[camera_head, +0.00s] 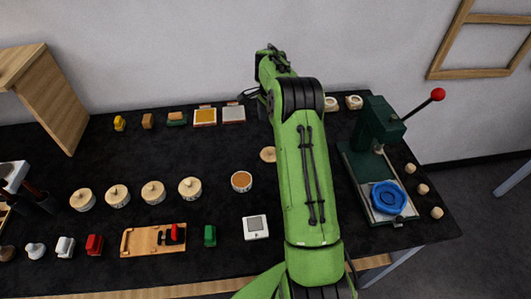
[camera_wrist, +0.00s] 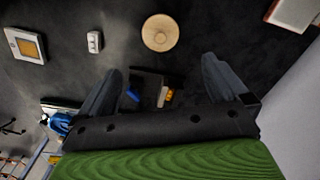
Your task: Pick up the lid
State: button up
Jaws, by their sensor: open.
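The lid (camera_wrist: 160,32) is a round pale wooden disc with a small knob, lying flat on the dark table in the wrist view. In the head view, the lid (camera_head: 267,154) is partly hidden behind my green arm. My gripper (camera_wrist: 161,66) is open and empty, its two dark fingers spread apart. The lid appears above the gap between the fingertips in the wrist view, apart from both. An open round jar (camera_head: 241,181) with an orange-brown top surface stands near the lid.
Several lidded jars (camera_head: 153,191) stand in a row at left. A white device (camera_head: 255,227) and a wooden board (camera_head: 150,240) lie in front. A green press (camera_head: 377,125) with a blue ring (camera_head: 388,197) stands at right. Small framed tiles (camera_head: 205,116) lie at the back.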

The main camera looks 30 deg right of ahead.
send_over(270, 149)
notch_tip(270, 149, down, 8)
jog(key=shift+d+f, duration=0.1)
jog(key=shift+d, duration=0.05)
notch_tip(270, 149, down, 6)
jog(key=shift+r, duration=0.2)
jog(key=c, duration=1)
